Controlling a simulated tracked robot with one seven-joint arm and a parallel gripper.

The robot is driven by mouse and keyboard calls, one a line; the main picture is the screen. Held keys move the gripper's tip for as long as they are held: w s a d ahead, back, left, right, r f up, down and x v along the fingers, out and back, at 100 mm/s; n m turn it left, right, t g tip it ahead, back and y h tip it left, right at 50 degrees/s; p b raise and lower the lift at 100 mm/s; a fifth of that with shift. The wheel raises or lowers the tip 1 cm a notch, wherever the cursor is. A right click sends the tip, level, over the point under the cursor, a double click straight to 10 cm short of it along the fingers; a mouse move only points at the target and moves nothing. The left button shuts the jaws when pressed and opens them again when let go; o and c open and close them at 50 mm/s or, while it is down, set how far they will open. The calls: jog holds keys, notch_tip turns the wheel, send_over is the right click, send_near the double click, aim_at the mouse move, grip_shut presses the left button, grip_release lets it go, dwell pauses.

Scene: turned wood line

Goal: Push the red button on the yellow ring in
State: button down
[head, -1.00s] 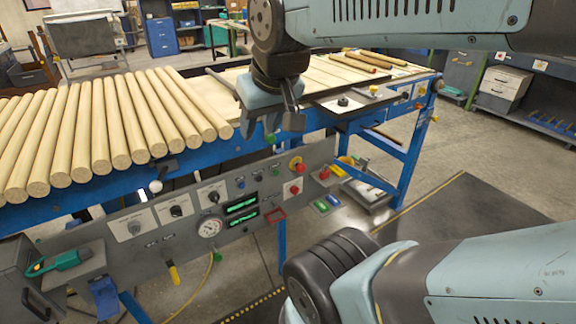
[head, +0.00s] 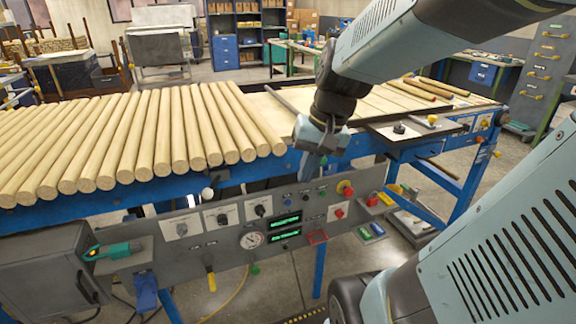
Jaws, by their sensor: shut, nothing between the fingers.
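The red button on the yellow ring (head: 347,190) sits on the upper right part of the grey control panel (head: 225,250). It stands out from the panel and nothing covers it. My gripper (head: 308,171) is shut and empty. It points down in front of the blue rail, to the left of the button and a little higher in the picture. It looks apart from the button, but the depth between them is hard to judge.
Another red button (head: 339,213) on a pale plate is just below. A red knob (head: 372,201) stands to the right. A dial gauge (head: 251,240) and green displays (head: 285,228) are lower left. Wooden rods (head: 130,140) lie on the blue-framed line above.

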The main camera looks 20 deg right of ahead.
aim_at(350, 194)
jog(key=w+d+f+m+t+y, duration=0.5)
jog(key=w+d+f+m+y, duration=0.55)
jog(key=f+m, duration=0.45)
jog(key=s+d+f+m+t+h, duration=0.3)
jog(key=d+f+m+t+h, duration=0.8)
jog(key=d+f+m, duration=0.6)
jog(key=d+f+h, duration=0.1)
jog(key=d+h, duration=0.1)
jog(key=d, duration=0.1)
jog(key=shift+s+m, duration=0.2)
jog(key=shift+m, duration=0.2)
jog(key=shift+w, duration=0.15)
jog(key=w, duration=1.3)
jog(key=shift+w, duration=0.4)
